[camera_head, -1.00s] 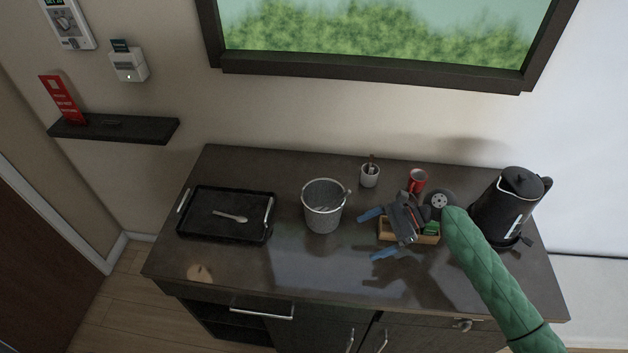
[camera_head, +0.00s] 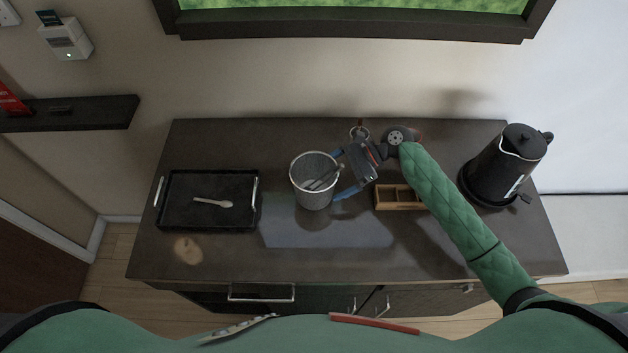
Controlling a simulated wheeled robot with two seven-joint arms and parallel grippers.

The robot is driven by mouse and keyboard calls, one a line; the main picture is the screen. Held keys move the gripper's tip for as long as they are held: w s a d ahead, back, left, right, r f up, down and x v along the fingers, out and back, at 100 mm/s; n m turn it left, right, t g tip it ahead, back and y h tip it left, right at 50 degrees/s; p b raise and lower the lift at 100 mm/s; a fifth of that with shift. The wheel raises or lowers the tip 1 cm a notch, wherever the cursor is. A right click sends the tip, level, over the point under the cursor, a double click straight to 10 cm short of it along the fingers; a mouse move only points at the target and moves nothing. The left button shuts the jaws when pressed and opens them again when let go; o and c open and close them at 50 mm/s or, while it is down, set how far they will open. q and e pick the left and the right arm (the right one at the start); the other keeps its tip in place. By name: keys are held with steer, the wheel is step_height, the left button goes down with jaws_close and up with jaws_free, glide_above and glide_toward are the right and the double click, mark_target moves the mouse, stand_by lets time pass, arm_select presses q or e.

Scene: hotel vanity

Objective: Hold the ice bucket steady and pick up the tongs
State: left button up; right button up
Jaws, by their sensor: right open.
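The grey ice bucket (camera_head: 312,196) stands upright on the dark counter, left of my right gripper. My left gripper is not in view.
A black tray (camera_head: 172,214) with a spoon (camera_head: 212,202) lies at left. A wooden box (camera_head: 386,198) and a black kettle (camera_head: 501,168) are at right. A cup (camera_head: 359,130) is partly hidden behind my right gripper. The counter's front is clear.

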mark_target(318, 187)
steer(key=x, duration=0.4)
steer(key=shift+s+r+p, duration=0.1)
steer(key=shift+p, duration=0.2)
steer(key=shift+x, duration=0.9)
steer(key=c, duration=0.3)
